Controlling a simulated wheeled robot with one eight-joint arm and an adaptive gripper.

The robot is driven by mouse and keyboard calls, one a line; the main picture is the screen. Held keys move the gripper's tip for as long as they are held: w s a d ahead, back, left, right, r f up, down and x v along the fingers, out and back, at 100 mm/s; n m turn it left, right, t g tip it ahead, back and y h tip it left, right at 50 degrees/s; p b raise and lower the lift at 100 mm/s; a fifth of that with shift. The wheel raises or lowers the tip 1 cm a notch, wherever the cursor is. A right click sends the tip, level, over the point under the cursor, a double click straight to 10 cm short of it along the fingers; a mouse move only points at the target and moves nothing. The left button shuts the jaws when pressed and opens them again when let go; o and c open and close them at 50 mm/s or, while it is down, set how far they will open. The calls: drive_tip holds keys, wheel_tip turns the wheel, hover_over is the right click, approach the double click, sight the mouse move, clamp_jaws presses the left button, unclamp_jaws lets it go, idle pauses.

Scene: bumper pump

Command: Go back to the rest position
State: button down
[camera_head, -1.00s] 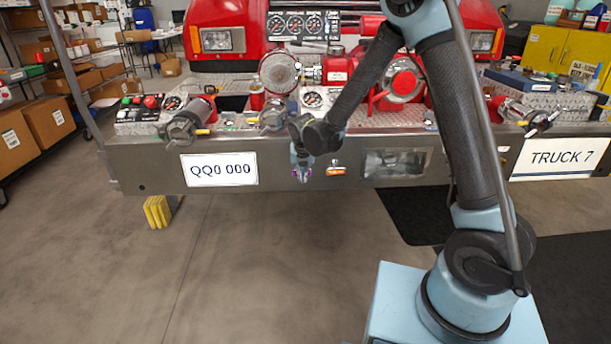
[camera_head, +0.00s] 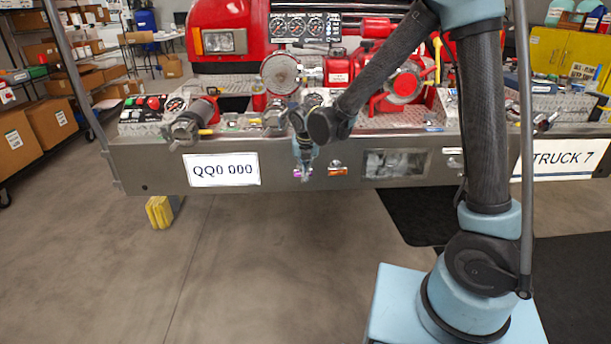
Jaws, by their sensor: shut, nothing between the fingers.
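My gripper (camera_head: 304,170) points down in front of the steel bumper (camera_head: 230,148) of the red truck, a little left of the picture's middle. It is shut and holds nothing.
The bumper top bears a red pump (camera_head: 403,85), gauges (camera_head: 304,27), a control box (camera_head: 150,112) and hose fittings (camera_head: 190,122). An orange marker light (camera_head: 338,170) is just right of my gripper. Shelves with boxes (camera_head: 22,140) stand left. The floor in front (camera_head: 255,270) is clear.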

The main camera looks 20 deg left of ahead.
drive_tip(key=shift+v, duration=1.55)
drive_tip(key=d+r+m+h, duration=0.1)
drive_tip(key=d+r+m, duration=0.3)
drive_tip(key=d+m, duration=0.8)
drive_tip(key=d+r+m, duration=0.4)
drive_tip(key=d+m, duration=0.1)
drive_tip(key=d, duration=1.3)
drive_tip(key=s+d+f+m+g, duration=0.1)
drive_tip(key=s+d+f+m, duration=0.2)
drive_tip(key=s+d+m, duration=0.5)
drive_tip(key=s+d+f+m, duration=0.3)
drive_tip(key=s+d+m, duration=0.6)
drive_tip(key=d+m, duration=0.3)
drive_tip(key=m, duration=0.3)
drive_tip(key=shift+d+g+h, duration=0.25)
drive_tip(key=shift+g+h, duration=0.15)
drive_tip(key=shift+w+f, duration=0.15)
drive_tip(key=shift+w, duration=0.3)
